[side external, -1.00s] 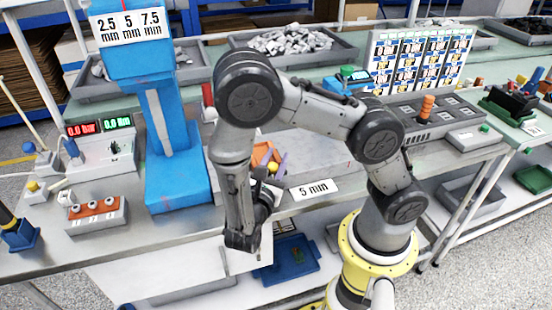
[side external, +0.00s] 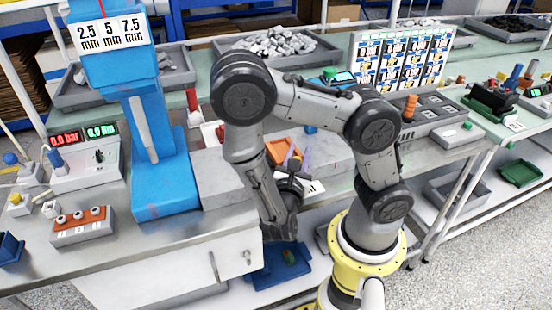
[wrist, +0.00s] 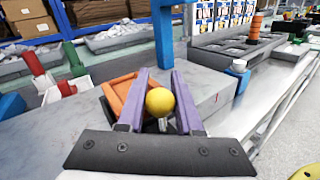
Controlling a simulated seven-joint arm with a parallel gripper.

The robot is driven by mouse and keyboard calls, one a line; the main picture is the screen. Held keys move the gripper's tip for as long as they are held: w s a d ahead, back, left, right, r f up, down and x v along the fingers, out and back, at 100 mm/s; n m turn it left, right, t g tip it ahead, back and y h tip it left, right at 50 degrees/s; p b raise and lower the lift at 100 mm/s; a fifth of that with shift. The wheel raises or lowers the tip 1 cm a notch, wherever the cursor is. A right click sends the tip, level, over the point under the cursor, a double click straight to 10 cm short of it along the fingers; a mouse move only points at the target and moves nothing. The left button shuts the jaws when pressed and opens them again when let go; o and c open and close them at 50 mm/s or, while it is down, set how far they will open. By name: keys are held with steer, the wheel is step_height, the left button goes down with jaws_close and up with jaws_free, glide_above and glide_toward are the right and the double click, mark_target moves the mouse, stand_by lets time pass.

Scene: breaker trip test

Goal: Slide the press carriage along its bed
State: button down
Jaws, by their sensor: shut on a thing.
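My gripper (wrist: 158,98) shows two purple fingers in the wrist view, shut on a yellow ball knob (wrist: 160,103). In the side view my gripper (side external: 293,160) is at the right of the blue press (side external: 165,170), and the knob is hidden there. An orange part (wrist: 118,94) sits just left of the fingers; it also shows in the side view (side external: 283,150). A grey block (side external: 220,180) lies against the press foot. My arm hides part of the press bed, and I cannot tell the carriage's full outline.
A grey box with an orange stack (side external: 410,106) stands at the right. Gauges with red and green displays (side external: 85,150) and an orange-topped switch box (side external: 82,226) stand at the left. A tray of grey parts (side external: 280,48) lies behind.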

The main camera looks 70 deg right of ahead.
steer(key=s+d, duration=0.6)
steer(key=shift+s+d, duration=0.1)
steer(key=c, duration=0.6)
jaws_free()
steer(key=shift+s+a, duration=0.25)
steer(key=shift+a, duration=1)
steer(key=shift+s+a, duration=0.2)
steer(key=shift+a, duration=1)
steer(key=shift+s+a, duration=0.25)
steer(key=shift+a, duration=1)
